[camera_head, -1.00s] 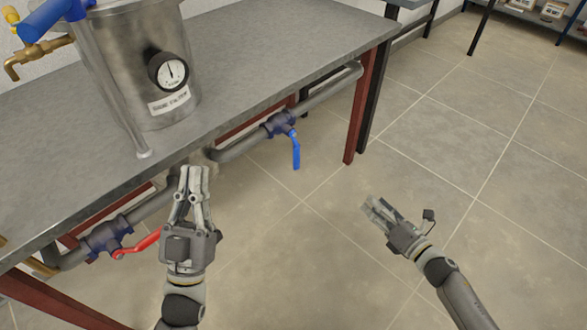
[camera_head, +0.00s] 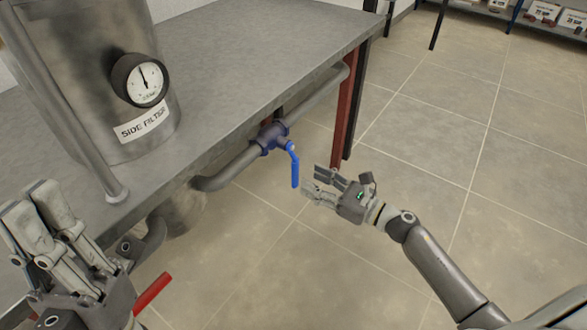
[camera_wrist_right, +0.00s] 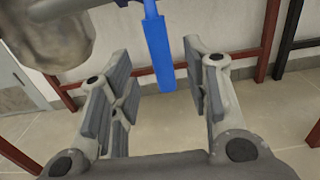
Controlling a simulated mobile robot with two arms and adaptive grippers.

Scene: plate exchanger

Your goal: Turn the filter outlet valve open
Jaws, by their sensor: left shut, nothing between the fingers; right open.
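The blue valve handle (camera_head: 295,167) hangs down from a dark blue valve body (camera_head: 271,135) on the grey pipe under the table edge. My right gripper (camera_head: 312,182) is open just right of the handle in the head view. In the right wrist view the blue handle (camera_wrist_right: 158,52) hangs ahead between the two spread fingers of my right gripper (camera_wrist_right: 160,98), apart from both. A red valve handle (camera_head: 152,292) shows at the lower left, partly hidden by my left gripper (camera_head: 38,212), which is shut and empty near the camera.
The grey table (camera_head: 245,50) carries a metal tank (camera_head: 60,85) with a dial gauge (camera_head: 146,82) and a label reading "SIDE FILTER". A red table leg (camera_head: 345,115) stands behind the valve. The floor to the right is clear.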

